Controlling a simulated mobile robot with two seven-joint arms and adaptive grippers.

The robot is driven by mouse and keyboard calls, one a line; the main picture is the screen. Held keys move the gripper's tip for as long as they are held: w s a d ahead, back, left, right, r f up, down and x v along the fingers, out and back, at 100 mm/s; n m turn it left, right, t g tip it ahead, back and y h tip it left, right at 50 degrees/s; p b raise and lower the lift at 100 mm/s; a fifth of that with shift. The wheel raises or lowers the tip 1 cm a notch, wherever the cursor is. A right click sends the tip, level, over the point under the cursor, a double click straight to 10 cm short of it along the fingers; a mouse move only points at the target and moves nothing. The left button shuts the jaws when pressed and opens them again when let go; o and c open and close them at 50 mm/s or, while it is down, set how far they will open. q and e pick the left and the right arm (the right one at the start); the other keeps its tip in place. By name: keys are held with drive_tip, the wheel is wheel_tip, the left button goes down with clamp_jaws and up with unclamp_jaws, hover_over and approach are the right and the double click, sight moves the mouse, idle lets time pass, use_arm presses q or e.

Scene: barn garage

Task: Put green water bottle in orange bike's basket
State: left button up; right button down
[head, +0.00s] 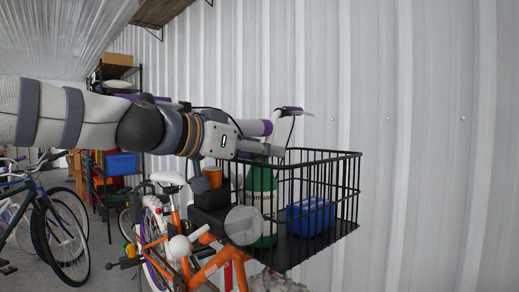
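The green water bottle (262,205) stands upright at the left end of the black wire basket (345,156) on the orange bike (208,268). It looks to be inside the basket, its lower part near the basket's floor; whether it rests there I cannot tell. My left gripper (262,152) is at the bottle's top, level with the basket's rim. Its fingers appear closed around the bottle's cap, which they mostly hide. My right gripper is not in view.
A blue box (310,216) lies in the right part of the basket. A corrugated white wall (430,150) stands close behind. Other bikes (60,235) and a shelf (118,72) are at left.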

use_arm(q)
drive_tip(key=shift+s+a+r, duration=0.1)
drive_tip(key=shift+r, duration=0.15)
drive_tip(key=v, duration=1.1)
drive_tip(key=shift+s+a+p, duration=0.25)
drive_tip(key=shift+p, duration=0.05)
